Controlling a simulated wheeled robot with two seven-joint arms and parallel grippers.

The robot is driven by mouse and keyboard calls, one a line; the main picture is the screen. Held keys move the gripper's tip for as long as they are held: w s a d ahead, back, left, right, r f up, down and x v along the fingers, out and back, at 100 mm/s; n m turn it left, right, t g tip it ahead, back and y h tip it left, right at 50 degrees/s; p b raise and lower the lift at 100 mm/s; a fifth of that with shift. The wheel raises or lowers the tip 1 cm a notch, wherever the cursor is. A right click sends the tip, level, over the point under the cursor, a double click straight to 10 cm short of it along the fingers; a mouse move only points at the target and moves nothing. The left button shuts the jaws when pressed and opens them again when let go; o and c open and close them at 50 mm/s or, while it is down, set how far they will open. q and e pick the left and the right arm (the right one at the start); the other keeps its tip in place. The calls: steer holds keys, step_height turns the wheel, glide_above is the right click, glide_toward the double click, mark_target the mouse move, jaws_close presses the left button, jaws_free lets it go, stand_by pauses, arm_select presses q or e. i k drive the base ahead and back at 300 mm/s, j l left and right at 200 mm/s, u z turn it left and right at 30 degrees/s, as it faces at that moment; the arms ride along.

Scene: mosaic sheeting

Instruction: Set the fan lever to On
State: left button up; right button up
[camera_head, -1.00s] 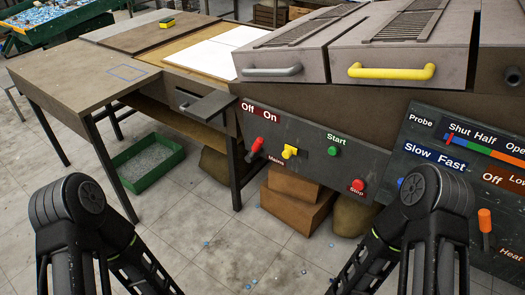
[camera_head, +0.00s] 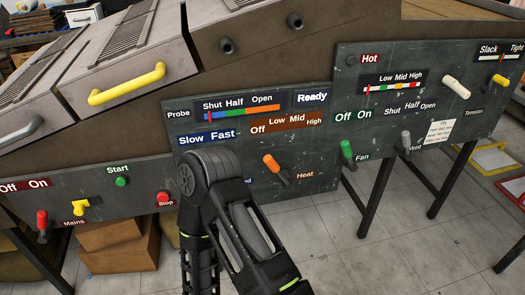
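The fan lever (camera_head: 346,150) has a green handle and stands on the dark control panel, right of centre in the head view. The word Fan is printed at its lower right. A green Off/On label (camera_head: 353,117) is above it. The handle leans up and to the left, toward the Off side. An arm of mine, apparently the right, rises at the bottom middle, left of the fan lever and apart from it in the picture. Neither gripper is in view.
The orange heat lever (camera_head: 272,163) is left of the fan lever, and the grey vent lever (camera_head: 405,141) is right of it. A white knob (camera_head: 456,87) and a yellow tension lever (camera_head: 500,81) are farther right. My arm hides part of the Slow/Fast controls.

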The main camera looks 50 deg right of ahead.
mark_target(346, 145)
steer(key=z, duration=2.4)
